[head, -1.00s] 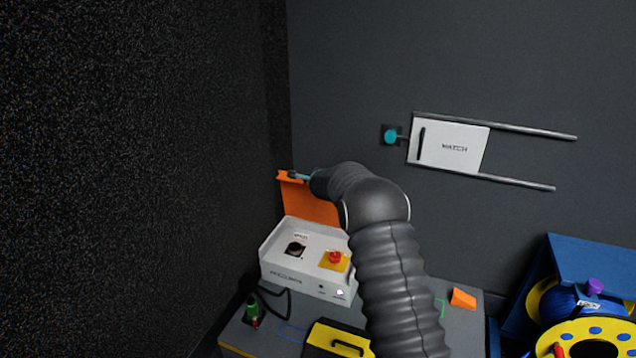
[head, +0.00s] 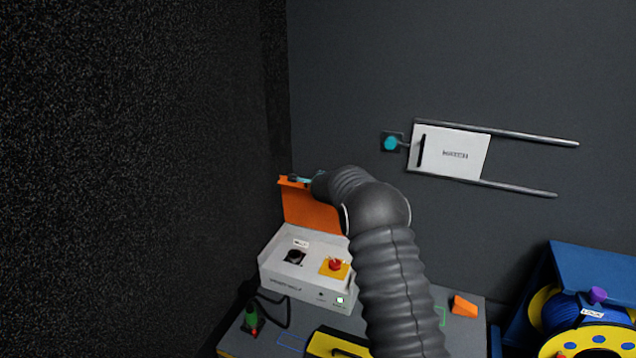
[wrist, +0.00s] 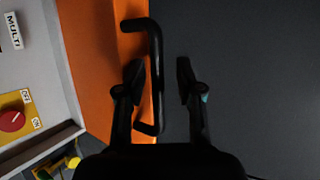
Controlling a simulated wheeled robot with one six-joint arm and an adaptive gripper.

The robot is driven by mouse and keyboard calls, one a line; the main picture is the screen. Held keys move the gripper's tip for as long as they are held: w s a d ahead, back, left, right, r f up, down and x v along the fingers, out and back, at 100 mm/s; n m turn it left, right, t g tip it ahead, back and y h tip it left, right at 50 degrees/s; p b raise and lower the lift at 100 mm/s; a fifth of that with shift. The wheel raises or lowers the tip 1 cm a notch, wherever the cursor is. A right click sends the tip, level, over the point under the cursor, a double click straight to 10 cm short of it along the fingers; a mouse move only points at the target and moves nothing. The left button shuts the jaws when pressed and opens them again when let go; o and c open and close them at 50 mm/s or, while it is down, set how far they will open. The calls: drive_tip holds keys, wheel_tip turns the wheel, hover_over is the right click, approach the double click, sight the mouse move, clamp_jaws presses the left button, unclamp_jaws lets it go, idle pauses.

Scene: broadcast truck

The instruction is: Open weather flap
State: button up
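The weather flap is an orange panel (head: 308,210) standing raised at the back of a white equipment box (head: 310,289) in the head view. In the wrist view its orange face (wrist: 92,70) runs down the left of centre, with a black bar handle (wrist: 156,60) along its edge. My gripper (wrist: 158,78) is open, with one finger on each side of the handle. The left finger is close to the handle; a gap shows between the handle and the right finger. In the head view my gripper (head: 303,180) is at the flap's top edge, partly hidden by my arm.
The box carries a red knob (head: 335,264) on a yellow plate and a black round socket (head: 294,257). A white sliding hatch (head: 455,152) on rails is on the back wall. A blue-and-yellow cable reel (head: 585,310) stands at right. A dark wall rises close at left.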

drive_tip(key=v, duration=1.2)
idle(0.4)
drive_tip(key=s+a+f+n+g+y, duration=0.2)
drive_tip(key=s+a+f+n+g, duration=0.15)
drive_tip(key=s+f+n, duration=0.45)
drive_tip(key=s+d+n+g, duration=0.2)
drive_tip(key=s+n+g, duration=0.2)
drive_tip(key=s, duration=0.5)
drive_tip(key=s+d+r+n, duration=0.2)
drive_tip(key=s+r, duration=0.3)
drive_tip(key=s, duration=0.7)
drive_tip(key=s+d+r+n+h, duration=0.1)
drive_tip(key=s+d+r+n, duration=0.2)
drive_tip(key=s, duration=1)
drive_tip(key=s+d+r+n+h, duration=0.1)
drive_tip(key=s+d+r+n, duration=0.2)
drive_tip(key=s, duration=1)
drive_tip(key=shift+d+r, duration=1.7)
drive_tip(key=shift+r, duration=1.05)
